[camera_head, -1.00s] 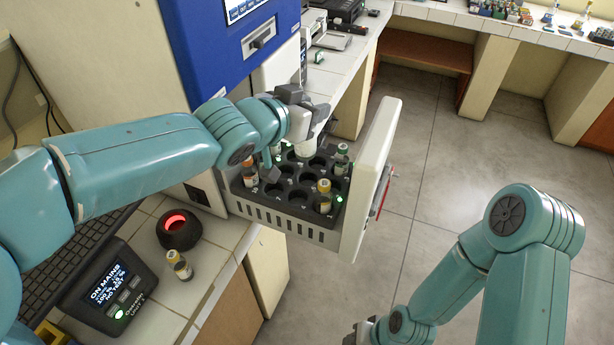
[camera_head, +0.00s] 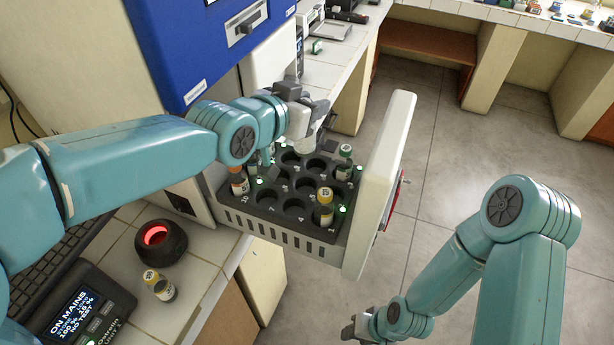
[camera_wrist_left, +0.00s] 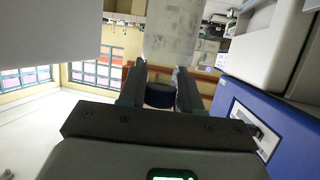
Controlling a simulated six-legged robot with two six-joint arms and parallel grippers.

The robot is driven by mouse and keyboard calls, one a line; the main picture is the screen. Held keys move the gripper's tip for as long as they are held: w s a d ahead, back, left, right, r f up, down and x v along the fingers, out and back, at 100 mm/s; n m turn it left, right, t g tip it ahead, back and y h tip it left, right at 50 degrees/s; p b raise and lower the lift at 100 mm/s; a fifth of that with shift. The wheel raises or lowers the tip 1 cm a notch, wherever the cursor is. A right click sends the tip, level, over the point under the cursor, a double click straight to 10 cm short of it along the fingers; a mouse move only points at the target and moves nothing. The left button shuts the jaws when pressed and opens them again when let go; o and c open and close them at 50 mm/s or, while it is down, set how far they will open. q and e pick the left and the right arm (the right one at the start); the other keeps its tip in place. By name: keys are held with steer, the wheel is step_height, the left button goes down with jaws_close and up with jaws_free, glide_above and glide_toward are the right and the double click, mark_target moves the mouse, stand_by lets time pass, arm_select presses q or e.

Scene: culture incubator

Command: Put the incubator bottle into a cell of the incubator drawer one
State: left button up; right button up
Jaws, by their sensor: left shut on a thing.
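My left gripper (camera_head: 309,104) is shut on the dark cap of a pale, translucent incubator bottle (camera_head: 302,128). The left wrist view shows the cap between both fingers (camera_wrist_left: 160,88) and the bottle's pale body (camera_wrist_left: 172,35) beyond it. In the head view the bottle hangs over the far part of the open drawer (camera_head: 290,239); its lower end seems near the cells, but I cannot tell whether it is inside one. The black rack has numbered round cells, several empty. My right gripper (camera_head: 366,326) is low in the head view; its jaws are unclear.
The drawer holds a yellow-capped bottle (camera_head: 324,208), a green-capped bottle (camera_head: 344,163) and an orange-labelled bottle (camera_head: 238,182). The tall white drawer front (camera_head: 385,180) stands at right. Another bottle (camera_head: 159,286) is on the counter beside a black, red-glowing device (camera_head: 160,243).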

mark_target(309, 147)
arm_select(q)
step_height(309, 147, down, 10)
steer(key=b, duration=0.4)
steer(key=shift+w+r, duration=0.1)
steer(key=shift+r, duration=0.1)
steer(key=shift+f, duration=0.4)
steer(key=f, duration=0.4)
steer(key=shift+w+d+f, duration=0.15)
steer(key=shift+w+f, duration=0.05)
steer(key=shift+w, duration=0.05)
steer(key=o, duration=1.1)
steer(key=shift+r, duration=0.1)
steer(key=shift+c, duration=0.2)
steer(key=shift+s, duration=0.1)
arm_select(e)
step_height(309, 147, down, 6)
steer(key=shift+d, duration=0.15)
